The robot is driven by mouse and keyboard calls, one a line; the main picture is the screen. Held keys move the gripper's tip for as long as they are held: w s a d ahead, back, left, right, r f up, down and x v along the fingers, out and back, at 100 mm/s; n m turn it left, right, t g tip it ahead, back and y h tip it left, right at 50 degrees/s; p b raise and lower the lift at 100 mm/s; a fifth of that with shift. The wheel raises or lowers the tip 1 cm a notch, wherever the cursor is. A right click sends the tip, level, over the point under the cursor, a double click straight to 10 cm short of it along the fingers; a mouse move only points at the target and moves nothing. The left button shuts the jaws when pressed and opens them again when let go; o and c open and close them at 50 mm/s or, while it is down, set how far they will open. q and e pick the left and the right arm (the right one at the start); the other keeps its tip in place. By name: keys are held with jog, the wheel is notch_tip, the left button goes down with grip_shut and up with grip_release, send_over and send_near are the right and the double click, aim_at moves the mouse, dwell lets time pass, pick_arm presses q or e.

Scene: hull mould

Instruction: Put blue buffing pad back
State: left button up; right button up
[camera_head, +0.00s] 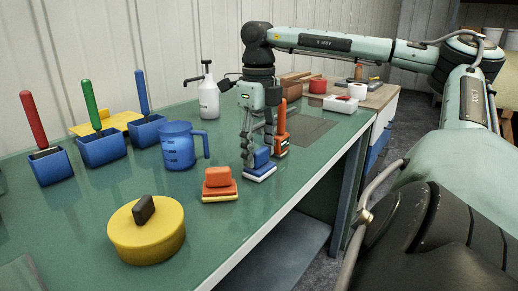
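The blue buffing pad (262,172) has a blue block handle on a blue and white base. It is on or just above the green bench top, right of centre; I cannot tell which. My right gripper (258,152) points straight down over it, with its fingers around the blue handle. The fingers hide part of the handle, and I cannot tell whether they press on it. An orange buffing pad (219,188) with a yellowish base lies in front and to the left, apart from the blue one. My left gripper is not in view.
An orange upright tool (281,130) stands close behind the gripper. A blue measuring jug (178,147), a white pump bottle (209,98) and a yellow round tub (146,238) stand to the left. Blue pots (102,149) with coloured-handled tools are farther left. The bench (262,222) is clear at front right.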

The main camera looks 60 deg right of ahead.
aim_at(259, 149)
jog(key=shift+o, duration=0.3)
jog(key=shift+r, duration=0.25)
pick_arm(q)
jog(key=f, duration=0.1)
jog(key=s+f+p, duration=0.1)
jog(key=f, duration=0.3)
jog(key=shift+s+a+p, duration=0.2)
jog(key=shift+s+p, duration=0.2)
pick_arm(e)
notch_tip(259, 149, up, 12)
jog(key=shift+f, duration=0.15)
